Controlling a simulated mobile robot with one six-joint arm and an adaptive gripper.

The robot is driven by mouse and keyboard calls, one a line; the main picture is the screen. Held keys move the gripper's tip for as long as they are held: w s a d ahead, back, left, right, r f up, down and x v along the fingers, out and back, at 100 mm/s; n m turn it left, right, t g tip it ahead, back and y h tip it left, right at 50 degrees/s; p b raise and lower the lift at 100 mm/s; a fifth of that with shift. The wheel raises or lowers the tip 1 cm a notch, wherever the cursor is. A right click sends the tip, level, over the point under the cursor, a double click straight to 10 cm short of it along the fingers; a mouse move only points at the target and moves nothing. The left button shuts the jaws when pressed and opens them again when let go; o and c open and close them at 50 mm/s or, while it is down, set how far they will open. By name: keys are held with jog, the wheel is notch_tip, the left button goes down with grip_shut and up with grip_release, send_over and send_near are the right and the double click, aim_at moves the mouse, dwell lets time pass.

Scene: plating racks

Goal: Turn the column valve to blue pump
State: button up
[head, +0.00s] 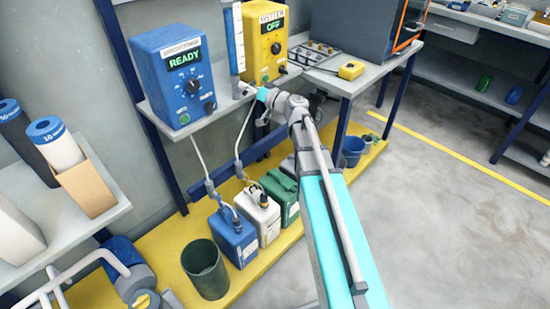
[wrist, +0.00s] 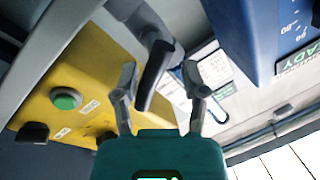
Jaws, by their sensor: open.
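The blue pump (head: 178,78) stands on the shelf at left in the head view, its display reading READY. The yellow pump (head: 262,42) stands to its right, its display reading OFF. The clear graduated column (head: 235,38) rises between them, and its valve sits at the foot, mostly hidden by my gripper (head: 257,94). In the wrist view, a dark valve lever (wrist: 154,74) lies between the two open fingers of my gripper (wrist: 162,85), nearer the left finger. I cannot tell whether a finger touches it. The yellow pump (wrist: 85,75) and blue pump (wrist: 238,35) flank it.
Blue (head: 233,238), white (head: 258,216) and green (head: 281,194) canisters stand below on a yellow platform, with hoses running down to them. A dark green bin (head: 205,268) stands in front. The floor at right is clear.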

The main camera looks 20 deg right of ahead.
jog(key=n, duration=0.2)
jog(key=n+g+p, duration=0.1)
jog(key=n, duration=0.1)
jog(key=a+n+p, duration=0.1)
jog(key=n, duration=0.1)
jog(key=shift+s+r, duration=0.3)
jog(key=shift+s+d+f+n, duration=0.15)
jog(key=shift+s+n, duration=0.1)
jog(key=shift+n, duration=0.25)
jog(key=r+v, duration=0.1)
jog(key=v, duration=1.2)
jog(key=s+a+f+m+g+h+p, duration=0.2)
jog(key=s+a+f+g+h+p, duration=0.25)
jog(key=s+a+f+g, duration=0.35)
jog(key=s+d+f+m+g+h+p, duration=0.1)
jog(key=s+m+g+h+p, duration=0.4)
jog(key=s+m+g+h, duration=0.1)
jog(key=shift+s+d+h+p, duration=0.2)
jog(key=shift+s+h+p, duration=0.15)
jog(key=shift+s+h, duration=0.65)
jog(key=shift+s+y, duration=0.25)
